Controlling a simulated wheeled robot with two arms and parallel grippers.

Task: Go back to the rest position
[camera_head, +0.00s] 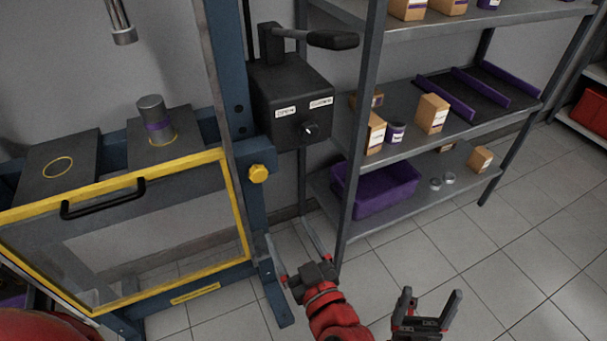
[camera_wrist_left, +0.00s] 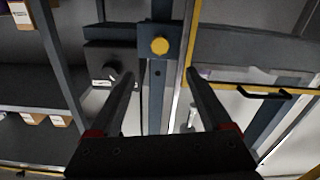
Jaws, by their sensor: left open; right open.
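My left gripper (camera_head: 287,228) is open and empty, low in front of the blue press frame and the shelf in the head view. In the left wrist view it (camera_wrist_left: 160,80) also shows open, its two dark fingers apart with nothing between them. My right gripper (camera_head: 432,290) is open and empty at the bottom of the head view, above the tiled floor, with its fingers pointing up. The red arm link of mine behind the left gripper is in view.
A blue press frame (camera_head: 233,75) with a yellow-edged guard door (camera_head: 150,235) stands at left, near my left gripper. A dark pump box (camera_head: 290,95) is on its side. A grey shelf (camera_head: 430,125) holds boxes and a purple bin (camera_head: 380,190). The floor at right is clear.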

